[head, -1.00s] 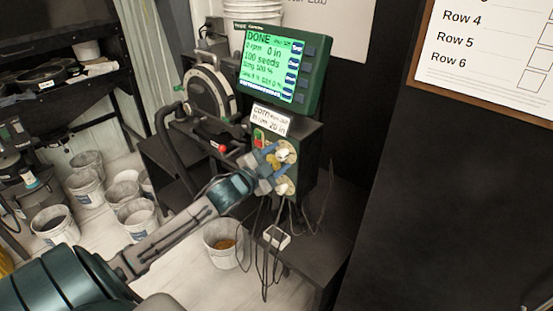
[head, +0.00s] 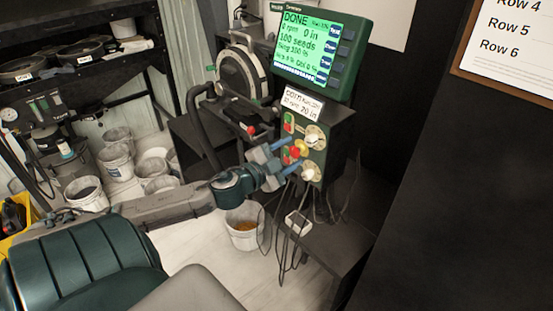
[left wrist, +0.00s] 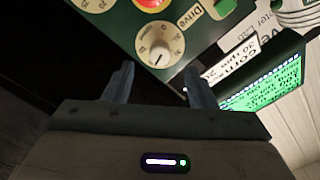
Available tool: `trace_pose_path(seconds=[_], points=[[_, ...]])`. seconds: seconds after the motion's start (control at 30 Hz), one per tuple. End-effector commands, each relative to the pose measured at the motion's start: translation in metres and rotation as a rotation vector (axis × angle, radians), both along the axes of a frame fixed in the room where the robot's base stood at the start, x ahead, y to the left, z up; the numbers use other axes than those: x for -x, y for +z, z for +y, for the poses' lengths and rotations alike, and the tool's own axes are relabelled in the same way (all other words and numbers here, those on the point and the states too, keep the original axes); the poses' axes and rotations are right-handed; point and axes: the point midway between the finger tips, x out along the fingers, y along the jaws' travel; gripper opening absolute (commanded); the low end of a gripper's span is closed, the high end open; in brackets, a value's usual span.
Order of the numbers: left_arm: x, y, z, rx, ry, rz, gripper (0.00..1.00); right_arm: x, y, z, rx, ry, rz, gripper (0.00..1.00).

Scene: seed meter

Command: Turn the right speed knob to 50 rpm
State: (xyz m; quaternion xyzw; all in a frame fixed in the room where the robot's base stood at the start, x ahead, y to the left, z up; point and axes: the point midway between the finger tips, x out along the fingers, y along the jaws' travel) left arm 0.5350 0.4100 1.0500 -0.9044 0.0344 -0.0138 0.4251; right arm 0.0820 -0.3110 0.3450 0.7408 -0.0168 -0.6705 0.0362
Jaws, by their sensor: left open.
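The control box has two pale dials with white knobs, an upper knob (head: 313,138) and a lower knob (head: 309,173). I cannot tell from the head view which is called the right one. In the left wrist view a white knob (left wrist: 160,44) sits on a cream dial, its dark pointer line aimed toward the picture's bottom left; the scale is too small to read surely. My left gripper (head: 283,157) is open and empty, left of the dials. In the wrist view its fingertips (left wrist: 160,78) are apart, short of the knob. My right gripper is out of view.
A red and yellow stop button (head: 300,148) and coloured push buttons (head: 288,123) are close to the knobs. The green screen (head: 309,47) reads DONE, 0 rpm. Cables hang below the box. A bucket (head: 244,228) stands on the floor below.

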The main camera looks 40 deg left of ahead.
Motion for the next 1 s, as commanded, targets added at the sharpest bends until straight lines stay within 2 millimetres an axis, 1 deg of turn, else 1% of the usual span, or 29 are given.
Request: trace_pose_path(seconds=[0.17,0.23,0.4,0.6,1.0], points=[[0.017,0.001,-0.001,-0.004,-0.007,-0.001,0.51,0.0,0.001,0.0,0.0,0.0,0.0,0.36],[0.024,0.002,0.001,-0.004,-0.005,0.004,0.51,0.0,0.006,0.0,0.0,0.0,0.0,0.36],[0.036,0.001,0.002,-0.002,-0.001,0.003,0.51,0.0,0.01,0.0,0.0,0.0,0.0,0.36],[0.043,0.001,0.002,0.003,-0.005,-0.003,0.51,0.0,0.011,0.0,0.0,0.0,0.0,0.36],[0.043,0.001,0.002,0.004,-0.005,-0.004,0.51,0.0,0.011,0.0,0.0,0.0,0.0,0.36]])
